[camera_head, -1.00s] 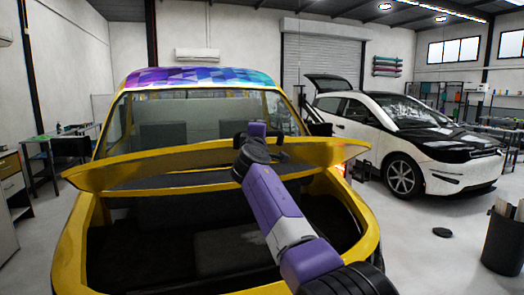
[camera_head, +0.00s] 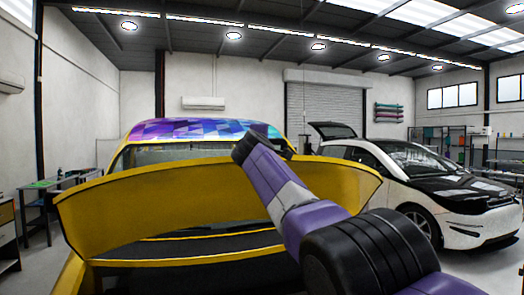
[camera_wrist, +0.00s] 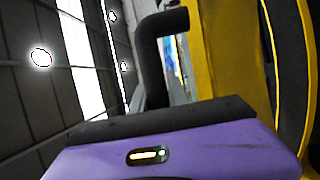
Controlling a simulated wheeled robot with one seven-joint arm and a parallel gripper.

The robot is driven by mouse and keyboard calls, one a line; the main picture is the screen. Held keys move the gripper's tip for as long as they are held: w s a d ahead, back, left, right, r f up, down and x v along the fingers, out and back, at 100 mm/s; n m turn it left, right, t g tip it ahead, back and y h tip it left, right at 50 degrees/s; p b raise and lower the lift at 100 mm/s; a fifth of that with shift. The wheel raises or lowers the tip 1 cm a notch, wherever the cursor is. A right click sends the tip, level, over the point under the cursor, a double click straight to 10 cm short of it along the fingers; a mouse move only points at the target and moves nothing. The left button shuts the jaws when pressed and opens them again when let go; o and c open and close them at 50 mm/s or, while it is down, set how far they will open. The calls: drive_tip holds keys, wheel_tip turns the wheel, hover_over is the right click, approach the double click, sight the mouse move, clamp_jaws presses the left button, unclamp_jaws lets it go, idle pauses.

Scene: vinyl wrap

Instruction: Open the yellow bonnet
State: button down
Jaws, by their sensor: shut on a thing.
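The yellow bonnet (camera_head: 215,197) is raised at the front of the yellow car, its broad face towards me and the engine bay partly open below it. In the wrist view, the bonnet (camera_wrist: 237,65) is a yellow panel on the right. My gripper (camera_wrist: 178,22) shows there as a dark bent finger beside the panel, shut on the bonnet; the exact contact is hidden. In the head view, my purple and black arm reaches up across the bonnet's right half, and the fingertips are hidden.
The yellow car's roof (camera_head: 205,128) has a blue and purple pattern. A white and black car (camera_head: 425,185) stands close on the right. A workbench (camera_head: 50,190) is at the left. Some grey floor (camera_head: 480,268) is clear at the lower right.

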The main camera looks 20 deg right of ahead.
drive_tip(key=shift+w+r, duration=0.15)
drive_tip(key=shift+w, duration=0.3)
drive_tip(key=c, duration=1.5)
unclamp_jaws()
drive_tip(key=shift+o, duration=1)
drive_tip(key=shift+r, duration=0.15)
drive_tip(key=shift+s+b, duration=0.15)
drive_tip(key=shift+b, duration=0.35)
